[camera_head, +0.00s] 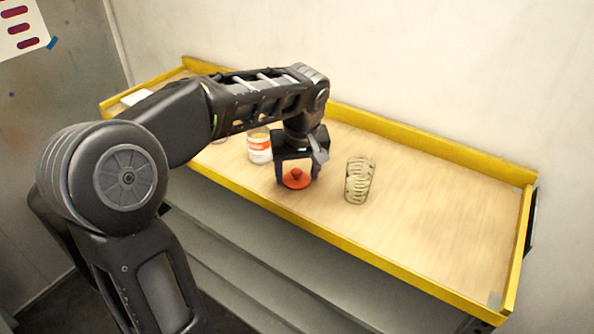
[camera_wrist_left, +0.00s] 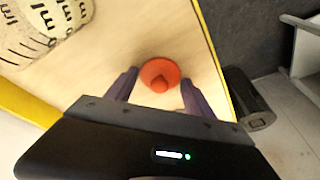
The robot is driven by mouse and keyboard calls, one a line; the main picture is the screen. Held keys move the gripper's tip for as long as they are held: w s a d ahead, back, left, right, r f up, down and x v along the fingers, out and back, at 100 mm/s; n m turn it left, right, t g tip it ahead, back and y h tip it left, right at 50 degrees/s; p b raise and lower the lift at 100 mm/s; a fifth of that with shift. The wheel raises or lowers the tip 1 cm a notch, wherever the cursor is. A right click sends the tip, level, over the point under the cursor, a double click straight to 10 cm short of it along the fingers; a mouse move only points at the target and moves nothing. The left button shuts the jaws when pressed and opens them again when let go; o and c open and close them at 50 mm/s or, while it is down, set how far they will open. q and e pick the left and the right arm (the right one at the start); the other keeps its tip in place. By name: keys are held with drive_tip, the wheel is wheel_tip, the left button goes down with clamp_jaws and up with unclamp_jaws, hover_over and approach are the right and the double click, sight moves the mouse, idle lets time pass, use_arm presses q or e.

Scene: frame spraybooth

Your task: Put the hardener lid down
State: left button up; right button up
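The hardener lid is a small round red-orange lid with a knob on top (camera_head: 296,178). It appears to lie flat on the wooden bench top, near the front yellow edge. It also shows in the left wrist view (camera_wrist_left: 160,75). My left gripper (camera_head: 297,180) points down over the lid. Its two fingers stand apart on either side of it, with a visible gap at each side in the left wrist view (camera_wrist_left: 160,78), so it is open and holds nothing. My right gripper is not in view.
A white and orange can (camera_head: 259,147) stands left of the gripper. A clear cup with dark markings (camera_head: 359,181) stands to its right. A partly hidden clear item (camera_head: 219,140) is further left. The bench's raised yellow rim (camera_head: 440,147) surrounds it; its right part is clear.

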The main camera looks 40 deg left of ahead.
sight(299, 188)
use_arm(q)
drive_tip(key=shift+o, duration=1.2)
drive_tip(key=shift+r, duration=0.1)
drive_tip(key=shift+r, duration=0.15)
drive_tip(key=shift+d+r, duration=0.1)
drive_tip(key=shift+r, duration=0.25)
drive_tip(key=p+v, duration=0.1)
drive_tip(key=v, duration=1)
drive_tip(key=shift+s, duration=0.15)
